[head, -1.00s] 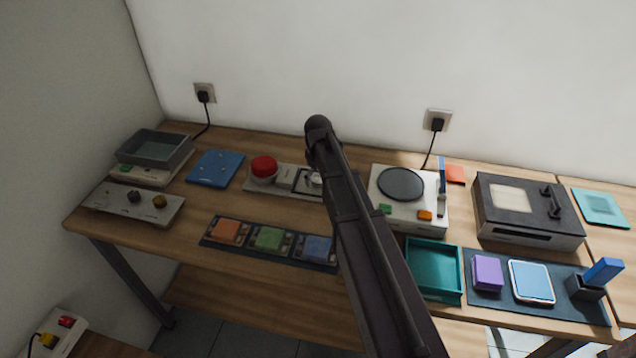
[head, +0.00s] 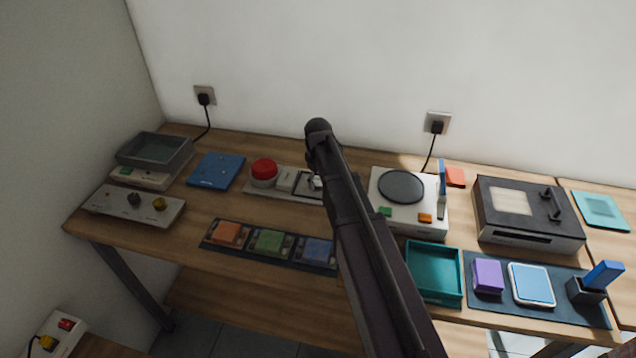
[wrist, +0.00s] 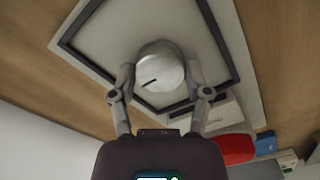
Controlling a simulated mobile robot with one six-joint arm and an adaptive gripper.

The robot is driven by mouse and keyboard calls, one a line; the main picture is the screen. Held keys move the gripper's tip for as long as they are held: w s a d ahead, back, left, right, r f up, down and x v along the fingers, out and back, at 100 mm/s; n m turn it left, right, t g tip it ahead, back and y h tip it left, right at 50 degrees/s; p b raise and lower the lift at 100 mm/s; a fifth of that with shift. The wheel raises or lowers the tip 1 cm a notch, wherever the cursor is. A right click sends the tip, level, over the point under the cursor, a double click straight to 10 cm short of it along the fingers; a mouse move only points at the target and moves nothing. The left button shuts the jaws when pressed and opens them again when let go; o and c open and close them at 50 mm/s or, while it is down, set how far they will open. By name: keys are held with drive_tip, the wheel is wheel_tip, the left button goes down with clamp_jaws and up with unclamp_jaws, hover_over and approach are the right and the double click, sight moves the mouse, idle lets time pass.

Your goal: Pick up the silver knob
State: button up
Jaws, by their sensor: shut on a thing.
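The silver knob (wrist: 160,68) is round with a dark slot mark and shows in the middle of the wrist view. It is inside a dark square frame (wrist: 224,45) on a pale panel. My gripper (wrist: 160,80) has one finger on each side of the knob and is shut on it. In the head view, a small part of the knob (head: 317,183) shows beside my arm, on the pale panel (head: 262,190) at the back of the table. My arm hides the gripper and the right part of that panel.
A red button (head: 263,170) and a white block (head: 287,178) are left of the knob on the same panel. A white unit with a dark disc (head: 401,186) stands to the right. Three coloured tiles (head: 270,243) lie in front.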

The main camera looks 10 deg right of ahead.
sight(318, 181)
drive_tip(key=shift+r, duration=0.15)
wheel_tip(318, 181, up, 3)
drive_tip(key=p, duration=0.3)
drive_tip(key=shift+r+p, duration=0.2)
drive_tip(key=shift+p, duration=0.1)
drive_tip(key=s, duration=0.5)
drive_tip(key=s+r+p, duration=0.1)
drive_tip(key=s, duration=1)
drive_tip(key=shift+r, duration=0.15)
